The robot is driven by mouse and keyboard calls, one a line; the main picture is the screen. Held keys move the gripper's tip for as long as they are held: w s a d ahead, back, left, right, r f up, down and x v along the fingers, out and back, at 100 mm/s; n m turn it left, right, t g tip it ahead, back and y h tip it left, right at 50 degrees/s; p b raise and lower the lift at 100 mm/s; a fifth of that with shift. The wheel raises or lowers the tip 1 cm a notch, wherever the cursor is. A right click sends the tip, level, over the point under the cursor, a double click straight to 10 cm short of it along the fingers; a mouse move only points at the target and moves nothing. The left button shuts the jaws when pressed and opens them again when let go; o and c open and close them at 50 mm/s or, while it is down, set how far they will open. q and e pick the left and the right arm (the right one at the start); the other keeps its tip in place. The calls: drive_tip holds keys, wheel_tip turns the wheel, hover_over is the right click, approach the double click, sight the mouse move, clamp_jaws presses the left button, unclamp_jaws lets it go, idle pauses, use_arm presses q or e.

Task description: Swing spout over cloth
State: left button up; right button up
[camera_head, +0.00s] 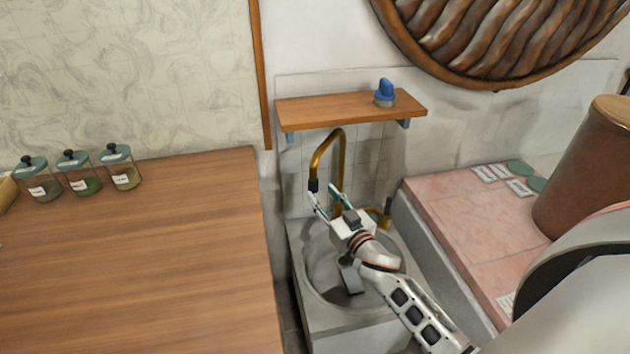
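A brass gooseneck spout (341,152) rises behind the grey stone basin (309,283) and curves over to the left, its dark tip (313,185) pointing down. My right gripper (323,198) is over the basin, just below the spout tip. Its two fingers are spread apart with nothing seen between them; I cannot tell whether a finger touches the spout. A grey piece that may be the cloth (350,278) shows in the basin, partly hidden by my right arm. My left gripper is out of view.
A brass tap handle (387,209) stands right of the spout. A wooden shelf (335,108) with a blue-topped object (384,93) hangs above. A wooden counter (140,255) with several jars lies left, a pink tiled ledge (470,220) with a brown pot (590,165) right.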

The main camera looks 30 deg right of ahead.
sight(316, 187)
drive_tip(key=w, duration=0.6)
drive_tip(key=shift+w+b, duration=0.3)
drive_tip(key=shift+c, duration=0.4)
clamp_jaws()
